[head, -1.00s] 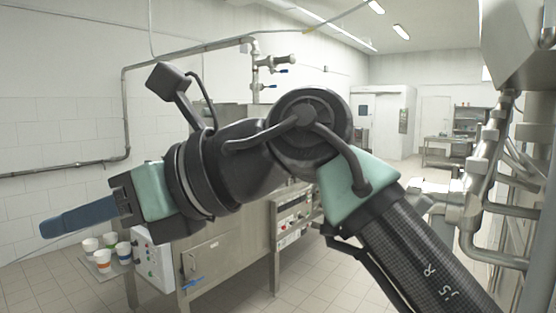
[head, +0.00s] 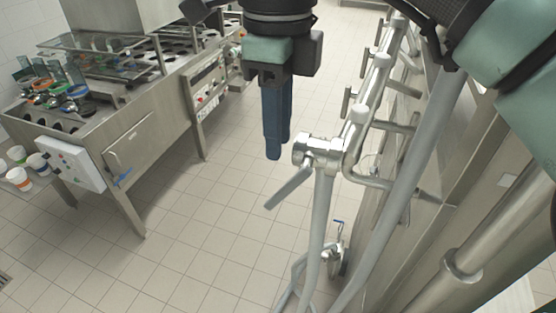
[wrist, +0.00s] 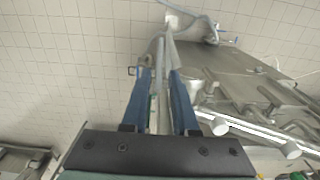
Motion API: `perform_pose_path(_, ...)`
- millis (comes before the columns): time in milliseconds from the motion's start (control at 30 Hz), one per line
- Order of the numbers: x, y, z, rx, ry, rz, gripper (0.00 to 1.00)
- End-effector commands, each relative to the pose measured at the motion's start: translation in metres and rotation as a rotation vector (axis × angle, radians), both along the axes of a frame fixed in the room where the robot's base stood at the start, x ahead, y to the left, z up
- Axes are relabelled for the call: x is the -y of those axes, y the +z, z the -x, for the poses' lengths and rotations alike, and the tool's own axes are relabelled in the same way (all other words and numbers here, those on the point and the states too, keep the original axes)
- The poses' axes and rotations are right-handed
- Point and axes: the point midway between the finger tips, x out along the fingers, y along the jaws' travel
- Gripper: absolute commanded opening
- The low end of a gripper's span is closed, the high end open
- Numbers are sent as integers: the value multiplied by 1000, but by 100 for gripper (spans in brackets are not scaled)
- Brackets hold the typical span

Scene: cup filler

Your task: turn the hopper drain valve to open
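A metal valve (head: 318,150) with a flat grey lever (head: 289,188) sits on the pipework in the middle of the head view. The lever slants down to the left. A second, smaller valve (head: 338,240) with a blue handle is low near the floor; which one is the drain valve is not marked. My gripper (head: 279,150) points down with blue fingers, just left of and behind the grey-lever valve in the picture. In the wrist view the fingers (wrist: 160,75) are parted, with grey metal showing between them. Contact with it cannot be told.
Steel pipes (head: 375,90) and a steel panel fill the right side. The cup filling machine (head: 150,110) stands at the left, with a control box (head: 72,163) and several cups (head: 20,178) beside it. Tiled floor (head: 215,240) between them is clear.

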Motion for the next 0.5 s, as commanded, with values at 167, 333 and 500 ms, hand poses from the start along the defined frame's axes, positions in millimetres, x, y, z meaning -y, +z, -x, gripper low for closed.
perform_pose_path(167, -1, -34, 2, -6, 2, -5, 28)
perform_pose_path(333, -1, -68, 1, -5, 1, -6, 28)
perform_pose_path(500, -1, -93, 1, -2, 1, -6, 28)
